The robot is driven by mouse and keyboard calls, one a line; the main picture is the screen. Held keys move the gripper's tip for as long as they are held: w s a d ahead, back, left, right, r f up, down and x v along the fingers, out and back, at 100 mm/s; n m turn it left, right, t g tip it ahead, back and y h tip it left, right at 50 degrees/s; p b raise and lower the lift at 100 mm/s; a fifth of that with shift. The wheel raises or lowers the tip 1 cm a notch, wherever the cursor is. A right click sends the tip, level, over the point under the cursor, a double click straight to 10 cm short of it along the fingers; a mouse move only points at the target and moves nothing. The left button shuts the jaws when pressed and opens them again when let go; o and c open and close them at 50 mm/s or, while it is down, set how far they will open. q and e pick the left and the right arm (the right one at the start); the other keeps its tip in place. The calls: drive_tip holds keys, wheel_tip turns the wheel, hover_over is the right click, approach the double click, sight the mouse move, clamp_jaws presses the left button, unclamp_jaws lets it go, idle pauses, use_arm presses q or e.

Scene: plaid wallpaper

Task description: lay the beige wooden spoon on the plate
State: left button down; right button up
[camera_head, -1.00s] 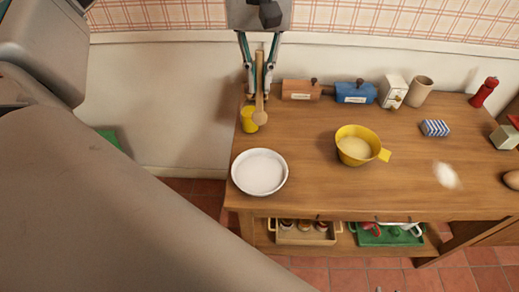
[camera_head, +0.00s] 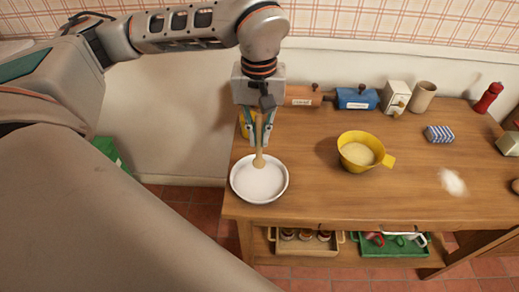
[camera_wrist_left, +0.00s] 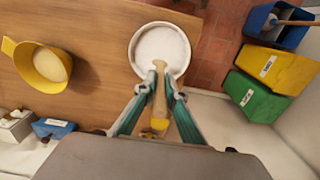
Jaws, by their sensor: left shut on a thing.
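The beige wooden spoon (camera_head: 259,150) is held in my left gripper (camera_head: 260,143), which is shut on its handle. The spoon's head points down toward the plate in the head view. The white plate (camera_head: 243,192) lies at the table's front left corner. The spoon's head overlaps the plate's far part in the picture; I cannot tell whether it touches. In the left wrist view the spoon (camera_wrist_left: 160,95) lies between the fingers (camera_wrist_left: 159,86), with the plate (camera_wrist_left: 134,52) just beyond. My right gripper is not in view.
A yellow pan (camera_head: 345,160) stands right of the plate. A blue box (camera_head: 357,98) and a beige cup (camera_head: 422,97) stand at the back. The table's front edge is close to the plate.

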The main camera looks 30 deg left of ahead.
sight(259, 115)
use_arm(q)
drive_tip(key=shift+f, duration=2.6)
drive_tip(key=c, duration=2.1)
unclamp_jaws()
drive_tip(key=shift+f, duration=0.15)
wheel_tip(259, 115, up, 12)
drive_tip(key=shift+r+p, duration=0.2)
drive_tip(key=shift+p, duration=0.2)
